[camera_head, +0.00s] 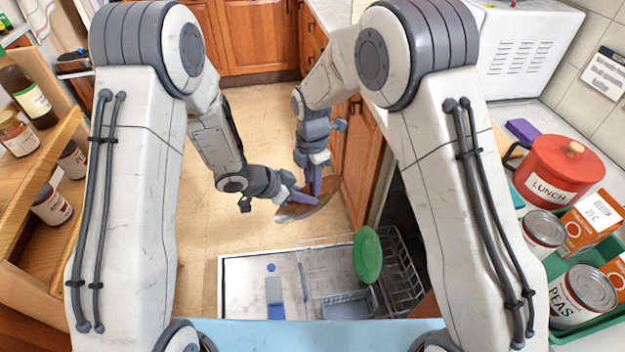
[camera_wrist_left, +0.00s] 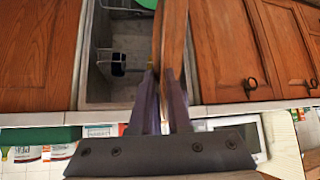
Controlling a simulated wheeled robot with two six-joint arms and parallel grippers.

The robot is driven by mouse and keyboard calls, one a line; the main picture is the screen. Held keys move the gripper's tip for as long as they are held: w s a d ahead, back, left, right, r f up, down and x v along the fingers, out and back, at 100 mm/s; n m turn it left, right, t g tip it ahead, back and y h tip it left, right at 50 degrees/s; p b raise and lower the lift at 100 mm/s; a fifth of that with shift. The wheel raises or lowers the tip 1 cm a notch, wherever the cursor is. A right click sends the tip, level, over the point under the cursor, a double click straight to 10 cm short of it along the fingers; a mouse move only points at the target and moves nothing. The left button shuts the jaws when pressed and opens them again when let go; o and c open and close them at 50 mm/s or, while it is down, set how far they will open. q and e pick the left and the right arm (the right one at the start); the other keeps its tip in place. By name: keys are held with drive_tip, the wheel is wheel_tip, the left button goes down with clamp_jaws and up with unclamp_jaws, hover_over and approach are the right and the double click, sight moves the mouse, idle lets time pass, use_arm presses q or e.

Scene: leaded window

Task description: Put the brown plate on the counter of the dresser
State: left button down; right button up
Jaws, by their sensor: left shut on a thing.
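The brown plate (camera_head: 325,204) is held up in the air above the floor, near the open dishwasher, in the head view. My left gripper (camera_head: 291,196) is shut on it. In the left wrist view the brown plate (camera_wrist_left: 173,40) stands edge-on between the fingers of the left gripper (camera_wrist_left: 166,76). My right gripper (camera_head: 317,180) is close to the plate's upper side, its fingers partly overlapping the plate; whether it grips is unclear. A wooden unit with shelves (camera_head: 60,150) is at the left; I cannot tell whether it is the dresser.
The open dishwasher (camera_head: 240,275) lies below, with a green plate (camera_head: 368,256) upright in its rack. Jars and a bottle (camera_head: 28,97) stand on the left shelves. A red pot (camera_head: 566,167) and cans (camera_head: 580,292) crowd the right counter. The floor (camera_head: 250,120) is clear.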

clamp_jaws()
use_arm(q)
drive_tip(key=shift+s+d, duration=0.1)
drive_tip(key=shift+s, duration=0.05)
use_arm(e)
drive_tip(key=shift+w+a+r, duration=0.1)
drive_tip(key=shift+w+a, duration=0.05)
idle(0.8)
use_arm(q)
drive_tip(key=c, duration=0.8)
unclamp_jaws()
